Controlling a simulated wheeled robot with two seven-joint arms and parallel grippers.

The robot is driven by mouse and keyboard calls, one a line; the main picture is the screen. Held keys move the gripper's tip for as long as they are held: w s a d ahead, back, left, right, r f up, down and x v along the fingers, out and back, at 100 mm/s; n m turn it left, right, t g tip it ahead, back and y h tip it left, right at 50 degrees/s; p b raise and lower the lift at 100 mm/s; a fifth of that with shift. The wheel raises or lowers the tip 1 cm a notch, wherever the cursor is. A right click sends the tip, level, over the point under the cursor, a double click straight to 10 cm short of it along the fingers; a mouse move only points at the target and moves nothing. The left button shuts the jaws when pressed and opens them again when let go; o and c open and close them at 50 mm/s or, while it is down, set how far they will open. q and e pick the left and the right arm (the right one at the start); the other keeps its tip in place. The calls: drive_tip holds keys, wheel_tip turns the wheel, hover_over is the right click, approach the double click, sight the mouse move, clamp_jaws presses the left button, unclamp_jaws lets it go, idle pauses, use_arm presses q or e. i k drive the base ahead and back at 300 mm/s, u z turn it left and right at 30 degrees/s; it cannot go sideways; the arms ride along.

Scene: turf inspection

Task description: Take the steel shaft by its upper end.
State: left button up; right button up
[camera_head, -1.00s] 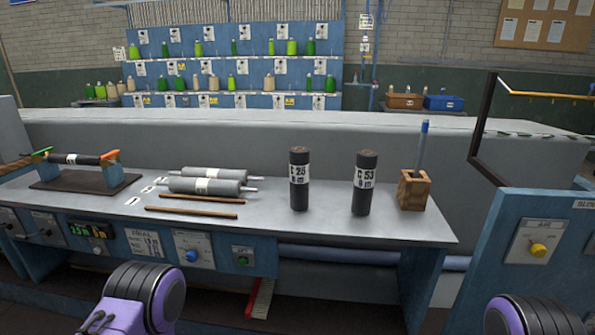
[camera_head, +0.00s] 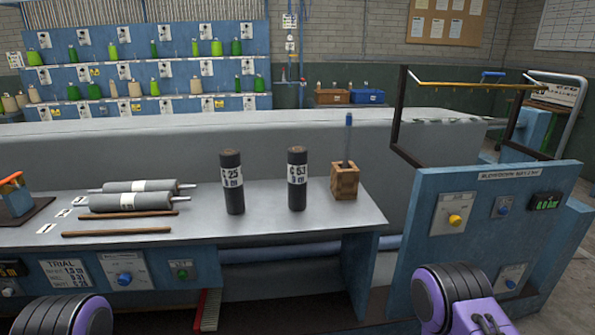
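A slim upright rod (camera_head: 347,140), the only upright shaft-like thing I see, stands in a wooden block (camera_head: 344,180) near the right end of the grey bench. Its upper end is blue and clear of the block; its lower end is hidden inside the block. The rod leans very slightly. Neither gripper shows. Only purple and black rounded parts of my own arms appear at the lower left and lower right edges, well short of the rod.
Two dark labelled cylinders, C 53 (camera_head: 297,178) and C 25 (camera_head: 232,182), stand left of the block. Grey rollers (camera_head: 132,201) and brown rods (camera_head: 116,232) lie farther left. A blue control cabinet (camera_head: 485,215) with a raised frame stands at right.

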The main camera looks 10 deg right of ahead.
sight(348, 113)
drive_tip(key=z, duration=0.75)
drive_tip(key=i, duration=1.05)
drive_tip(key=z, duration=0.05)
